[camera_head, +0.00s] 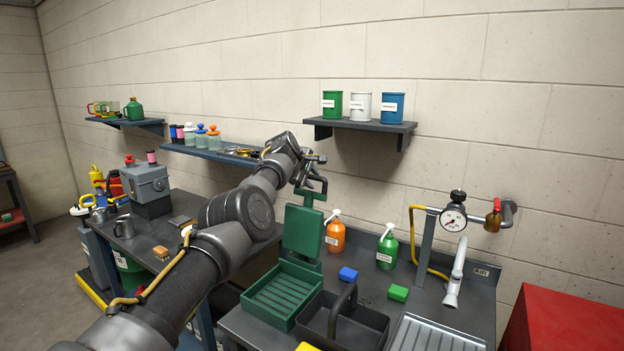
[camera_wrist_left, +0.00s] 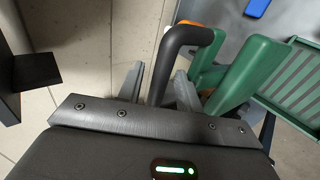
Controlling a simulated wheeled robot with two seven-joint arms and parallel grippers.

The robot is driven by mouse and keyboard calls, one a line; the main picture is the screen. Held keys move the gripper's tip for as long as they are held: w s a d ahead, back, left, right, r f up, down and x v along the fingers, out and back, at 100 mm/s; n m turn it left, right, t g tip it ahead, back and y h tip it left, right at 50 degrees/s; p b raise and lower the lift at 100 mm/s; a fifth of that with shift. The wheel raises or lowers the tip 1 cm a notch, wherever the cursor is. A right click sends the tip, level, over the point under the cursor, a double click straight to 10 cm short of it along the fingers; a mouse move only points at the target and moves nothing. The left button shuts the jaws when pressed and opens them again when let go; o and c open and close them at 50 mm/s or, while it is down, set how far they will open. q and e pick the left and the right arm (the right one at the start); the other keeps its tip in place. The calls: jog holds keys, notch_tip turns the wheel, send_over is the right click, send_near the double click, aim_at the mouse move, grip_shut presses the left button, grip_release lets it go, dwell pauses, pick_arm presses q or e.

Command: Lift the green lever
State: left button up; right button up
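The green lever (camera_head: 311,197) stands at the top of a green upright plate (camera_head: 302,231) behind a green tray on the bench, in the head view. In the left wrist view its green arm (camera_wrist_left: 243,75) is right of centre, with a black bent handle (camera_wrist_left: 190,36) reaching between my fingers. My left gripper (camera_head: 313,181) is at the lever's upper end. In the left wrist view the fingers of the left gripper (camera_wrist_left: 160,84) stand on either side of the handle, apart, with a narrow gap seeming to show. Contact is unclear. My right gripper is out of view.
A green ribbed tray (camera_head: 282,296) and a black caddy (camera_head: 345,320) stand in front. Orange (camera_head: 335,237) and green (camera_head: 387,250) spray bottles stand right of the plate. A shelf (camera_head: 360,126) with cans is above right. A gauge (camera_head: 453,218) stands farther right.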

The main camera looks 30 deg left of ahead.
pick_arm(q)
jog(key=shift+s+b, duration=0.1)
jog(key=shift+b, duration=0.45)
jog(key=b+v, duration=0.3)
jog(key=b, duration=0.2)
jog(key=shift+s+f+b, duration=0.15)
jog(key=shift+s+b, duration=0.05)
jog(key=shift+b, duration=0.15)
jog(key=b+v, duration=0.3)
jog(key=v, duration=0.4)
jog(key=shift+r, duration=0.35)
